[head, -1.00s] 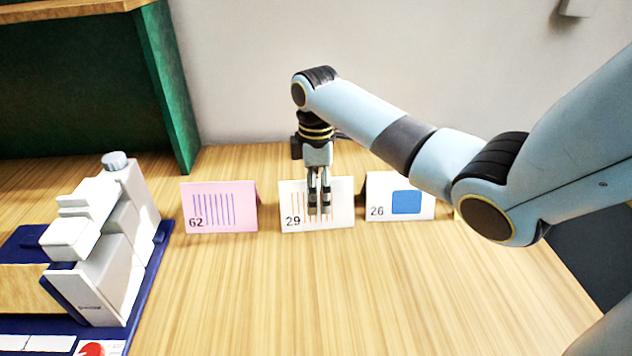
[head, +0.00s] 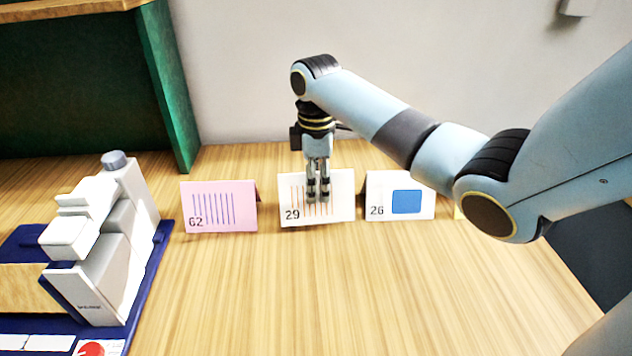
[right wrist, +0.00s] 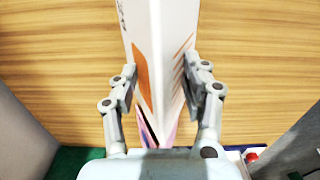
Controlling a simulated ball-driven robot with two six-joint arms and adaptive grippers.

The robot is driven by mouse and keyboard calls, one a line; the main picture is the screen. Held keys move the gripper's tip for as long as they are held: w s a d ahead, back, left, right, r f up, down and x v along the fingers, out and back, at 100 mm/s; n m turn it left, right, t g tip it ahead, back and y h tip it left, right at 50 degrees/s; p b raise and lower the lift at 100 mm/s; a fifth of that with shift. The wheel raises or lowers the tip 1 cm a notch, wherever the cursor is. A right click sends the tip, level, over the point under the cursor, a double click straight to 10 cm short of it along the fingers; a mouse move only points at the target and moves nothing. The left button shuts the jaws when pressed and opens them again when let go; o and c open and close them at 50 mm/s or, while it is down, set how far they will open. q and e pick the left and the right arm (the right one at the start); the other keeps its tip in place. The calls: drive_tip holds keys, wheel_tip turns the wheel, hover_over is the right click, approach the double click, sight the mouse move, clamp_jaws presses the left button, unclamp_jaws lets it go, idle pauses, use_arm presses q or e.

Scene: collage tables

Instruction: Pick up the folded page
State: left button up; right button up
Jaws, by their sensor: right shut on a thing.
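The folded page (head: 343,190) is a white tent-shaped card with the number 29 and orange stripes, upright between a pink card and another white card. My right gripper (head: 318,197) points straight down on it, with its fingers in front of and behind its fold, shut on it. In the right wrist view the page (right wrist: 160,50) runs between the two fingers (right wrist: 160,88), its ridge facing the camera. The page appears slightly off the table. My left gripper is not in view.
A pink folded card (head: 240,205) numbered 62 stands close on the left, and a white card (head: 382,185) numbered 26 with a blue square close on the right. A grey-white machine (head: 105,245) stands on a blue board at left. The table front is clear.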

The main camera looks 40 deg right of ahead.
drive_tip(key=r, duration=0.2)
drive_tip(key=shift+s+d+r, duration=0.2)
drive_tip(key=shift+d+r, duration=0.05)
drive_tip(key=shift+r, duration=0.1)
drive_tip(key=s+d+r, duration=0.6)
drive_tip(key=s+d, duration=0.1)
drive_tip(key=s, duration=0.1)
drive_tip(key=shift+r+b, duration=0.25)
drive_tip(key=shift+b, duration=0.2)
drive_tip(key=shift+s+d, duration=0.1)
drive_tip(key=shift+s, duration=0.15)
